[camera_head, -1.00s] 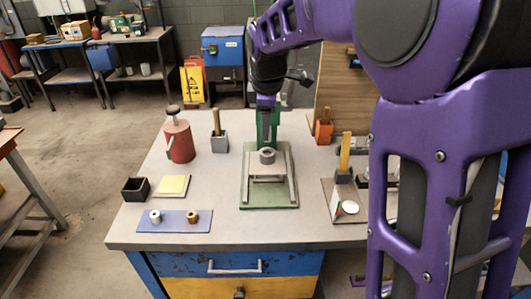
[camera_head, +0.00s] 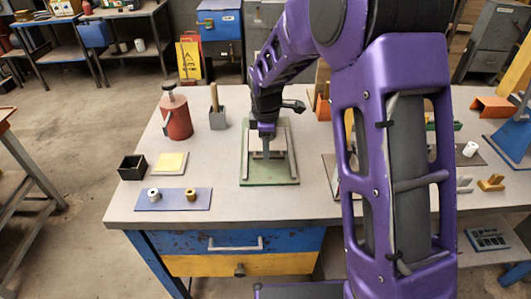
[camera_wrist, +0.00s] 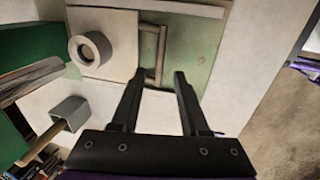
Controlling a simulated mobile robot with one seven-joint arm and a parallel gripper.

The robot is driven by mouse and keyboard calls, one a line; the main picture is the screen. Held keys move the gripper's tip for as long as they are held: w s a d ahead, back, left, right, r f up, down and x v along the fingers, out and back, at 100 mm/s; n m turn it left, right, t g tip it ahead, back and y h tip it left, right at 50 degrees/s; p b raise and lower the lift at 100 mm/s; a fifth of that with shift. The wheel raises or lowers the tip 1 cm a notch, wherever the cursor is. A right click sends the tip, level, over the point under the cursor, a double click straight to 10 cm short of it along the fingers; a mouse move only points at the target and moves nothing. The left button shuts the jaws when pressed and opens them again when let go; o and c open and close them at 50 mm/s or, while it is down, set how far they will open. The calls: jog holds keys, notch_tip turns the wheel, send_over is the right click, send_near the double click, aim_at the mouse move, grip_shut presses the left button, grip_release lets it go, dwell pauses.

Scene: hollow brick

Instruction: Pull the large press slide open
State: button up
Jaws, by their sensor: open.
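The press stands on a green base plate (camera_head: 270,181) on the workbench. In the wrist view its pale slide plate (camera_wrist: 118,30) carries a grey ring-shaped collar (camera_wrist: 90,48), and a bar handle (camera_wrist: 158,45) runs along its edge. The green base also shows there (camera_wrist: 190,62). My gripper (camera_wrist: 157,77) is open and empty, its fingertips on either side of the handle's near end in the picture. I cannot tell how far above the handle they are. In the head view my gripper (camera_head: 266,152) hangs over the press and hides the collar and part of the handle.
A red oil can (camera_head: 176,118) and a grey holder (camera_head: 218,121) stand left of the press. An orange holder (camera_head: 322,108) stands behind right.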

jog(key=shift+w+f, duration=0.15)
jog(key=shift+f, duration=0.65)
jog(key=shift+w+f, duration=0.15)
jog(key=shift+f, duration=0.65)
grip_shut()
